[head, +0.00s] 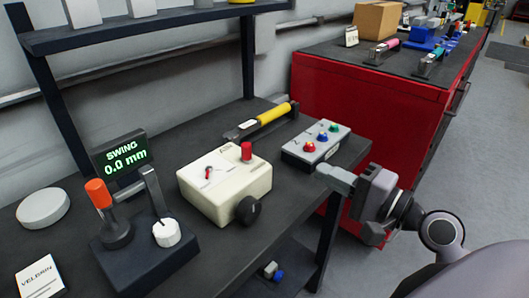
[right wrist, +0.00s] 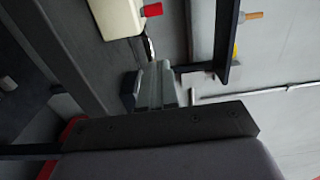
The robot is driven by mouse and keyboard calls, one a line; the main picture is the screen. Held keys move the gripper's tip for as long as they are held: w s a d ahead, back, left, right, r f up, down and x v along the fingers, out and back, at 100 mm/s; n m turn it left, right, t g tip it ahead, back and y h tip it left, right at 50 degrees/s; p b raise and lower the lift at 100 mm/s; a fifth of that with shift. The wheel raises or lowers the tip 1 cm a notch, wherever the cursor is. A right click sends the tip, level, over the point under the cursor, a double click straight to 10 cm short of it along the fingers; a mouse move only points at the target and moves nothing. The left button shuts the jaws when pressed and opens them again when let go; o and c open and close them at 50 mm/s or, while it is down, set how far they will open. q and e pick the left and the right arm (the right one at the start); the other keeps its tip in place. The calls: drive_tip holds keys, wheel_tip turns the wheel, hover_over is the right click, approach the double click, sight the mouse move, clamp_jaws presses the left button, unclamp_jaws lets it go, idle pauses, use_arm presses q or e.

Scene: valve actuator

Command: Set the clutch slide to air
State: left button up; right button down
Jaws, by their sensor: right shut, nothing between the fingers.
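No part in view is legibly marked as the clutch slide or as air. A cream box (head: 225,190) stands on the dark bench (head: 330,150). It has a red upright knob (head: 246,151), a white top plate with a small red pointer (head: 208,173), and a black round knob (head: 248,209) on its front. My right gripper (head: 330,177) is shut and empty, to the right of the cream box and apart from it, near the bench's right edge. In the right wrist view, the gripper (right wrist: 155,88) points toward the cream box (right wrist: 112,16). My left gripper is not in view.
A grey button box (head: 311,148) sits just beyond my right gripper. A yellow-handled tool (head: 272,113) lies behind. At left stand an orange-topped lever device (head: 145,255) and a display (head: 120,156) reading "SWING 0.0 mm". A red cabinet (head: 365,110) stands behind right.

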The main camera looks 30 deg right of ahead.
drive_tip(key=shift+w, duration=0.1)
drive_tip(key=p, duration=0.2)
approach(253, 158)
drive_tip(key=w+d+r, duration=0.2)
drive_tip(key=w, duration=0.3)
drive_tip(key=shift+w+a+r+p, duration=0.1)
drive_tip(key=shift+w+a+p, duration=0.2)
drive_tip(key=shift+a, duration=0.3)
drive_tip(key=shift+w+a+p, duration=0.15)
drive_tip(key=shift+w+a, duration=0.2)
drive_tip(key=shift+a, duration=0.2)
drive_tip(key=shift+w+a, duration=0.25)
drive_tip(key=shift+a, duration=0.3)
drive_tip(key=p+x, duration=0.1)
drive_tip(key=x, duration=0.3)
drive_tip(key=shift+r, duration=0.1)
